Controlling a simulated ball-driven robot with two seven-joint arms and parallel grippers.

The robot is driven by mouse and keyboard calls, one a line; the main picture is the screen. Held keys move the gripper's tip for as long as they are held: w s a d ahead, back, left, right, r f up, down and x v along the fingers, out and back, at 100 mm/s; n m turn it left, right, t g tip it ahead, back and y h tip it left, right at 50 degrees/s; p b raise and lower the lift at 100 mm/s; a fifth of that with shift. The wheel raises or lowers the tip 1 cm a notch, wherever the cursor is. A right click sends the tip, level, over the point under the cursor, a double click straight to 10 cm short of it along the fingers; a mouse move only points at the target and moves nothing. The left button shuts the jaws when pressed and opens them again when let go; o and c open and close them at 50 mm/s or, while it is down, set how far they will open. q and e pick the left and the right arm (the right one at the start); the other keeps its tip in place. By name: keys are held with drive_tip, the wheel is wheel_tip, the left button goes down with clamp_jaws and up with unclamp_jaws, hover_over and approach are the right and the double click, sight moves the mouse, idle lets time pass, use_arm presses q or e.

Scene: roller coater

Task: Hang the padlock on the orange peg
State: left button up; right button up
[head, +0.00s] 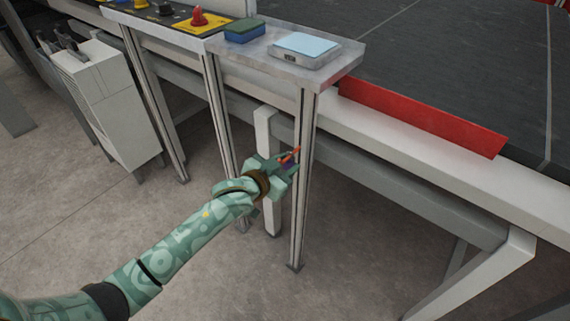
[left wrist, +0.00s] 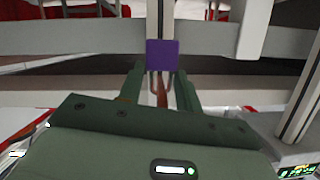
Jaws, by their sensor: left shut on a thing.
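My left gripper (head: 285,168) is beside the metal leg at the front corner of the grey shelf. It is shut on the padlock, a small purple block that shows in the left wrist view (left wrist: 162,55) just beyond the fingertips (left wrist: 160,80). Thin brownish shackle bars show below the block, between the fingers. An orange peg (head: 291,155) shows at the gripper, close to the leg. I cannot tell whether the shackle is around the peg or only beside it. My right gripper is not in view.
The metal leg (head: 303,200) stands right beside the gripper, with a short white post (head: 266,180) behind it. The shelf (head: 340,66) above carries a light blue-topped device (head: 305,46) and a green-and-blue sponge (head: 245,32). A white cabinet (head: 115,100) stands left; floor in front is clear.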

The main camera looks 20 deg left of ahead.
use_arm(q)
drive_tip(key=o, duration=1.1)
drive_tip(key=shift+c, duration=0.2)
drive_tip(key=f+p+v, duration=0.2)
drive_tip(key=p+v, duration=0.8)
drive_tip(key=v, duration=1.5)
drive_tip(key=shift+s+a+f+p, duration=0.3)
drive_tip(key=shift+a+p, duration=0.05)
drive_tip(key=shift+a, duration=0.05)
use_arm(e)
drive_tip(key=w+r+t, duration=0.1)
drive_tip(key=w+r, duration=0.3)
drive_tip(key=r, duration=0.6)
